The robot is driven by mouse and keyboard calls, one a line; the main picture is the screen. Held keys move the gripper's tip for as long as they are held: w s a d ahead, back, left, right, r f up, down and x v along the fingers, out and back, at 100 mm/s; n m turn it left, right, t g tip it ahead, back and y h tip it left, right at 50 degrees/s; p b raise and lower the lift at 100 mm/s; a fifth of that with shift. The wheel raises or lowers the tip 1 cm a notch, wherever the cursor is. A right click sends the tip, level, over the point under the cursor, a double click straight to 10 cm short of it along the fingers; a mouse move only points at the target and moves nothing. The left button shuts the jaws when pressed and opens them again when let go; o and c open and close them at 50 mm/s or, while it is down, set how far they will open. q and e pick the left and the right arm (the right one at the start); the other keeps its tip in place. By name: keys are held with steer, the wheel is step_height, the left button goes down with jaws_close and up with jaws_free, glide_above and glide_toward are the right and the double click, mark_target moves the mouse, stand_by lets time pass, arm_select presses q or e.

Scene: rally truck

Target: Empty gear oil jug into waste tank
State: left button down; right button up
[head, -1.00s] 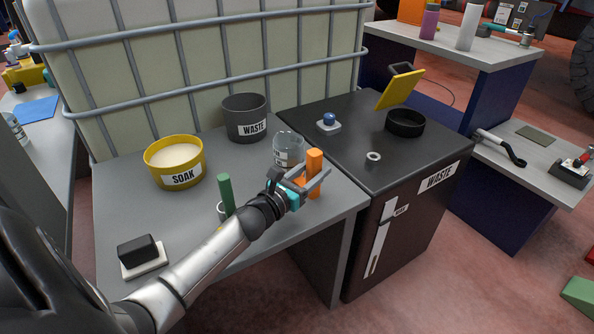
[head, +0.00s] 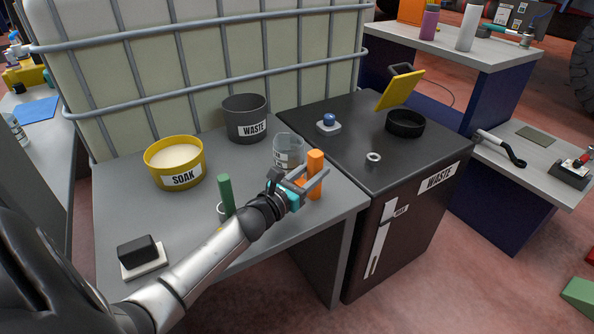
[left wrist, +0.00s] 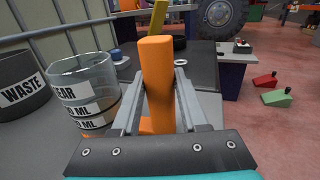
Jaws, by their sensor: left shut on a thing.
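The gear oil jug (head: 288,150) is a clear cup with white labels and an upright orange handle (head: 315,174). My left gripper (head: 317,181) is shut on the handle, with a finger on each side of it in the left wrist view (left wrist: 158,85). The jug stands upright at the right part of the grey table; whether its base touches the table I cannot tell. The black waste tank (head: 440,185), labelled WASTE, stands to the right. On its top are a round black collar (head: 405,123) and a raised yellow flap (head: 400,90). My right gripper is not in view.
A grey WASTE bin (head: 245,118) stands behind the jug and a yellow SOAK tub (head: 174,163) to the left. A blue-knobbed piece (head: 328,123) and a small ring (head: 373,157) sit on the tank top. A green-handled item (head: 226,193) is near my left forearm.

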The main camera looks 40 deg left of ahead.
mark_target(314, 154)
arm_select(q)
steer(key=shift+r, duration=0.25)
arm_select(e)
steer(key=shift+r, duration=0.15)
arm_select(q)
steer(key=shift+r+p, duration=2.75)
steer(key=shift+r, duration=0.1)
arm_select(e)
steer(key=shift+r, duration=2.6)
